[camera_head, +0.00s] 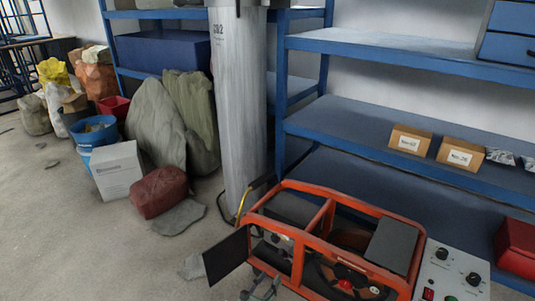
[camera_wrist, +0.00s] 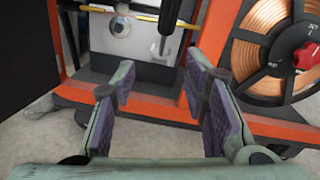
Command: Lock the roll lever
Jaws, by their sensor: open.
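An orange-framed machine (camera_head: 322,217) stands at the lower middle of the head view, with a dark panel (camera_head: 226,257) swung out at its left. In the wrist view, a dark lever (camera_wrist: 169,14), probably the roll lever, hangs at the top centre in front of a light plate (camera_wrist: 142,72). A round metal part (camera_wrist: 121,27) is left of it. My gripper (camera_wrist: 160,92) is open and empty, its purple-padded fingers pointing at the machine, below the lever and apart from it. In the head view my gripper (camera_head: 262,288) is partly cut off. I cannot tell the lever's latch state.
A copper wire spool (camera_wrist: 262,55) with a red knob (camera_wrist: 306,57) is right of the fingers. The dark panel (camera_wrist: 22,45) is close on the left. A grey control box (camera_head: 450,272) stands right of the machine, and a pillar (camera_head: 239,100) behind it.

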